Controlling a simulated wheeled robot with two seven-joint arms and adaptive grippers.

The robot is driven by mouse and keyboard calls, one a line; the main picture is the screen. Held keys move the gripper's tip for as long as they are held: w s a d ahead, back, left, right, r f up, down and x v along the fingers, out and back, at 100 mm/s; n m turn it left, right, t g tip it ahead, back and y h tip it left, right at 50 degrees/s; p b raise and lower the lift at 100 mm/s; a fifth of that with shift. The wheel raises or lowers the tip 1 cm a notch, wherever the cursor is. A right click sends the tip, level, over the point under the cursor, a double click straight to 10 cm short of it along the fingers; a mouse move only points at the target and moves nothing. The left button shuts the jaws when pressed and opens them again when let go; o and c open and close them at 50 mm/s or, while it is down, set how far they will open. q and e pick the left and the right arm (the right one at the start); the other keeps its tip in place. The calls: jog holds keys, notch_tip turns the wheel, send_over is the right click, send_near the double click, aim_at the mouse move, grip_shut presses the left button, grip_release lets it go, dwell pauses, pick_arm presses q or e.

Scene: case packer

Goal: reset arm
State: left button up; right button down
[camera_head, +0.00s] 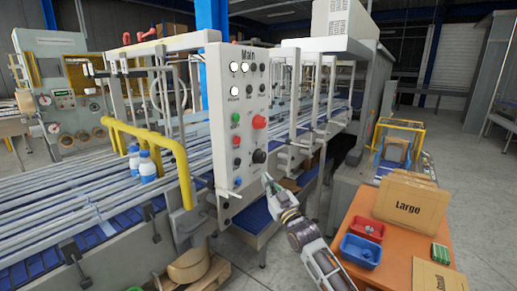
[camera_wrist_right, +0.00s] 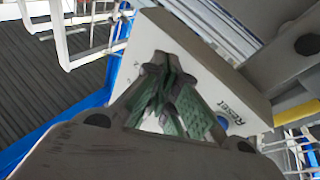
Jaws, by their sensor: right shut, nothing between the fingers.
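The grey-white control panel (camera_head: 245,120), marked "Main", stands upright in the middle of the head view with several buttons, including a red one (camera_head: 259,122) and a large black knob (camera_head: 259,156). My right gripper (camera_head: 268,180) is just below and right of this knob, at the panel's lower right edge. In the right wrist view the green-padded fingers (camera_wrist_right: 168,82) are shut and empty in front of a pale panel face (camera_wrist_right: 160,38) lettered "Reset". A blue round part shows by that lettering, partly hidden. I cannot tell whether the fingertips touch the panel. My left gripper is out of view.
The conveyor (camera_head: 80,200) with yellow rails (camera_head: 150,135) and blue-white bottles (camera_head: 147,165) lies left of the panel. An orange table (camera_head: 350,230) at the right holds "Large" cardboard (camera_head: 408,205), a red bin (camera_head: 367,228) and a blue bin (camera_head: 360,251).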

jog(key=w+d+f+m+g+h, duration=0.1)
jog(key=w+d+f+g+h, duration=0.3)
jog(key=f, duration=1.1)
jog(key=d+f+m+h, duration=0.2)
jog(key=d+f, duration=0.4)
jog(key=f, duration=0.8)
jog(key=s+d+f+g+h, duration=0.1)
jog(key=s+d+f+g, duration=0.2)
jog(key=f, duration=0.6)
jog(key=s+d+f+h, duration=0.1)
jog(key=s+d+f, duration=0.3)
jog(key=f, duration=0.5)
jog(key=s+d+f+g+h, duration=0.1)
jog(key=s+f+g, duration=0.1)
jog(key=s+f, duration=0.5)
jog(key=s+d+f+m+g+h, duration=0.1)
jog(key=s+d+f+g, duration=0.15)
jog(key=s+f, duration=0.95)
jog(key=s+d+f+m+g, duration=0.1)
jog(key=s+d+f+g, duration=0.15)
jog(key=s+f, duration=0.95)
jog(key=s+f+g, duration=0.2)
jog(key=s+f, duration=0.1)
jog(key=s, duration=1.3)
jog(key=s+f+g, duration=0.2)
jog(key=s+f, duration=0.1)
jog(key=s, duration=1.4)
jog(key=shift+d, duration=0.2)
